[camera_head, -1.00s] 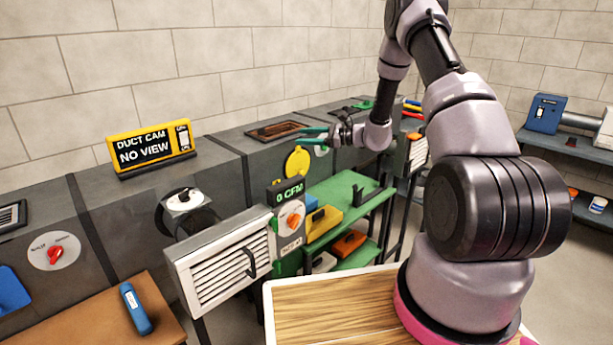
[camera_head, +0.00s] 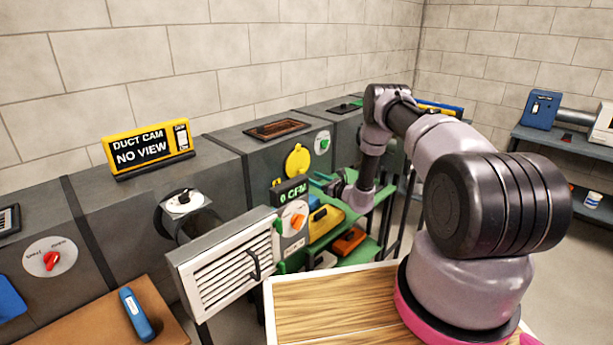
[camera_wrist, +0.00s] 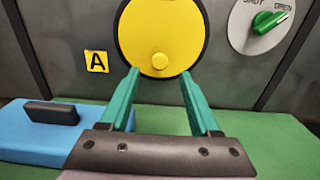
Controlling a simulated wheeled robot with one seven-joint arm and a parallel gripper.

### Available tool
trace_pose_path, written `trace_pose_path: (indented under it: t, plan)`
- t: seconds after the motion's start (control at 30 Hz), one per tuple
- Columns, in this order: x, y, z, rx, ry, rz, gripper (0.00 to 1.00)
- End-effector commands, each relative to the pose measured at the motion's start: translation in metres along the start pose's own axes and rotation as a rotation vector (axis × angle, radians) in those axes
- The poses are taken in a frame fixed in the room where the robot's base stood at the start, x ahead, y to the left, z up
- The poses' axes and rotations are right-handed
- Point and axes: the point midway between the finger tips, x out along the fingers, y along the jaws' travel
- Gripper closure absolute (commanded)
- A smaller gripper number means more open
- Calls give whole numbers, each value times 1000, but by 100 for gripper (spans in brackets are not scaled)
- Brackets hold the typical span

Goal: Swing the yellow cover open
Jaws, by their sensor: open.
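The round yellow cover (camera_head: 297,161) lies against the front of the grey duct in the head view. It fills the upper middle of the wrist view (camera_wrist: 160,30), with a small round yellow knob (camera_wrist: 160,61) near its lower edge. The cover looks closed over its opening, with a dark rim around it. My gripper (camera_wrist: 157,72) is open, its two green fingers pointing at the cover, one to each side below the knob. Nothing is between the fingers. In the head view my gripper (camera_head: 325,181) is just right of and below the cover. I cannot tell whether the fingertips touch it.
A yellow "A" label (camera_wrist: 96,61) is left of the cover, and a green dial (camera_wrist: 273,17) is right of it. A blue block with a black handle (camera_wrist: 50,112) sits on the green shelf (camera_wrist: 285,140) below. A white louvred grille (camera_head: 225,265) stands at the left.

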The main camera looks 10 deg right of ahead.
Motion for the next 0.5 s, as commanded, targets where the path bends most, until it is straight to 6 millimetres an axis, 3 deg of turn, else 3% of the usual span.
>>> trace_pose_path:
  t: [0.2,0.5]
  plan:
    - [34,1,0,-1,0,2,37]
    - [46,0,0,1,1,0,37]
